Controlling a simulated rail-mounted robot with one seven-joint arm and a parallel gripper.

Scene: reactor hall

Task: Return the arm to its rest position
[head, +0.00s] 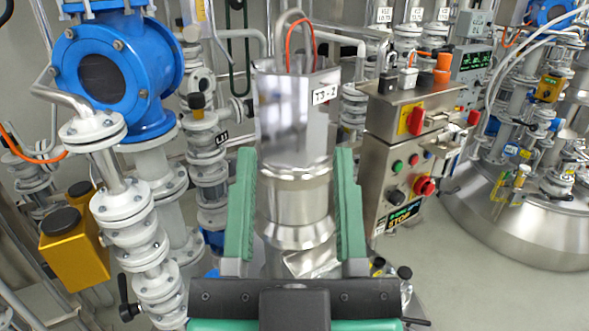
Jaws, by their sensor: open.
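My gripper (295,155) points away from the camera at the bottom centre of the head view. Its two green fingers stand wide apart. A shiny steel cylinder (293,115) labelled "T3-2" shows between the fingers, with a narrow gap on each side. I cannot tell how far beyond the fingertips it stands. Its lower part is hidden behind the gripper's dark crossbar. Nothing is seen held in the fingers.
A steel control box (400,165) with buttons and a red stop knob stands close to the right finger. A blue valve body (115,75) and white flanged pipes (135,235) stand at left. A large steel vessel (530,220) is at right, with clear floor (470,290) in front.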

